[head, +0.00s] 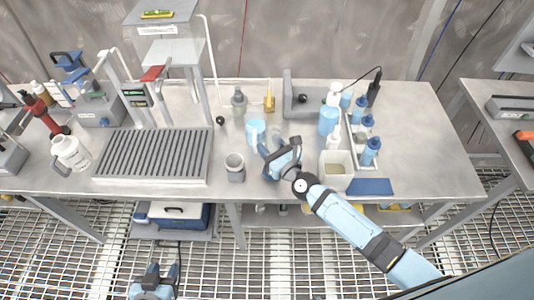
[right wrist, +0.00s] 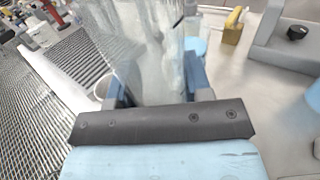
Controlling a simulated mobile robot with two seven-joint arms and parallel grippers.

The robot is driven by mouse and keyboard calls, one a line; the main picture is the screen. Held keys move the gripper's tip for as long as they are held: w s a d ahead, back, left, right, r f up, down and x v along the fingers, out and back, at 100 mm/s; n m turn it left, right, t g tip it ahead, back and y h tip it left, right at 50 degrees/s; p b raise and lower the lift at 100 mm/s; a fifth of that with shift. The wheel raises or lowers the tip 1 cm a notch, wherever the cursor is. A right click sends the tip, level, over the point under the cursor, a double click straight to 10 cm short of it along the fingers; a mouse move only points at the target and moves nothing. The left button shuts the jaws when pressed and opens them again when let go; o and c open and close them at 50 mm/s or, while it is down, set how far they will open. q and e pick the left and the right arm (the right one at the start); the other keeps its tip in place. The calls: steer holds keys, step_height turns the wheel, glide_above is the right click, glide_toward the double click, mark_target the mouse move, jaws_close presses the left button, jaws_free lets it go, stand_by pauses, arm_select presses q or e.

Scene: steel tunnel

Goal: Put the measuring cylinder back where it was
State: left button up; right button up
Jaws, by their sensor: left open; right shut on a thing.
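The measuring cylinder (right wrist: 150,50) is a clear, see-through vessel in the right wrist view. It stands between the blue fingers of my right gripper (right wrist: 157,88), which is shut on it. In the head view my right gripper (head: 272,160) is over the front middle of the steel bench (head: 440,160), and the clear cylinder is hard to make out there. I cannot tell whether its base touches the bench. My left gripper (head: 155,283) is open and empty, low in front of the bench over the grating floor.
A grey cup (head: 235,167) is left of my right gripper, and a blue-filled vessel (head: 255,132) is behind it. A white square container (head: 337,169) and a tray of bottles (head: 350,130) are to the right. A slatted grey rack (head: 152,157) covers the left. The bench's right end is clear.

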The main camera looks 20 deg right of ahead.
step_height(320, 180, down, 2)
steer(key=shift+d+f+b, duration=0.1)
steer(key=shift+f+b, duration=0.1)
steer(key=shift+b, duration=0.3)
steer(key=shift+w+a+f, duration=0.1)
steer(key=shift+a+f, duration=0.05)
steer(key=shift+a, duration=0.05)
steer(key=shift+a+r, duration=0.15)
steer(key=shift+r, duration=0.05)
steer(key=shift+d+f, duration=0.2)
steer(key=o, duration=1.1)
steer(key=shift+a, duration=0.1)
arm_select(q)
steer(key=shift+w+a+f, duration=0.15)
steer(key=shift+f, duration=0.45)
steer(key=shift+w+a+f, duration=0.1)
steer(key=shift+a+f, duration=0.05)
steer(key=shift+f, duration=0.45)
arm_select(e)
steer(key=shift+o, duration=0.2)
arm_select(q)
steer(key=shift+r, duration=0.1)
arm_select(e)
steer(key=shift+r, duration=0.1)
